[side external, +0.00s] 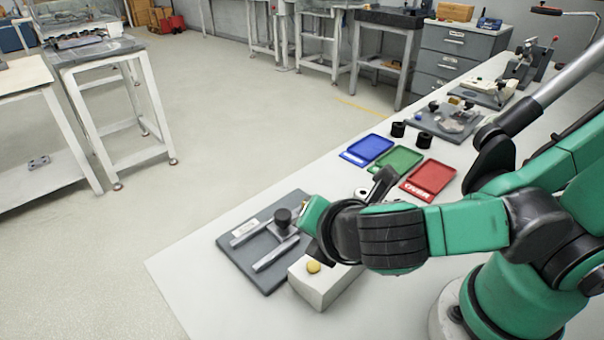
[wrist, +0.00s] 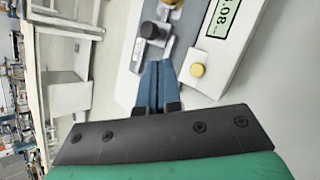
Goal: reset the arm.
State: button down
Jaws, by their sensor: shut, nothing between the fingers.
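My gripper (wrist: 155,62) shows two blue fingers side by side, shut with nothing between them. In the wrist view they point toward a grey plate with a black knob (wrist: 150,30) and a white box with a yellow button (wrist: 197,70). In the side external view, my green and black arm reaches over the white box (side external: 318,292), beside the dark grey plate (side external: 250,262) with two pale rails and a black knob (side external: 283,218). The fingertips are not clear there. My arm hides part of the box. I cannot tell the fingers' height above these things.
Blue (side external: 368,150), green (side external: 398,158) and red (side external: 428,180) trays lie on the white bench behind my arm. Two black cylinders (side external: 397,129) stand next to them. A fixture plate (side external: 445,120) lies farther back. The bench's front left corner is clear.

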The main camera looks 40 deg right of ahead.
dwell(0.3)
jog(key=shift+w+d+f+m, duration=0.15)
jog(key=shift+d+m, duration=0.2)
jog(key=shift+m, duration=0.25)
jog(key=w+d+r+m+y, duration=0.1)
jog(key=d+m, duration=0.4)
jog(key=m, duration=0.5)
jog(key=w+d+r+m+g+y, duration=0.1)
jog(key=d+m, duration=0.3)
jog(key=m, duration=0.7)
jog(key=shift+w+d+r+y, duration=0.35)
jog(key=shift+w+r+y, duration=0.05)
jog(key=shift+w+y, duration=0.5)
jog(key=s+a+r+m+g, duration=0.1)
jog(key=a+r+m+g, duration=0.1)
jog(key=a+m, duration=0.3)
jog(key=s+a+r+m+g, duration=0.2)
jog(key=a+r+m+g, duration=0.1)
jog(key=m, duration=1)
jog(key=shift+s+a+r+g, duration=0.2)
jog(key=shift+a+g, duration=0.7)
jog(key=shift+g, duration=0.3)
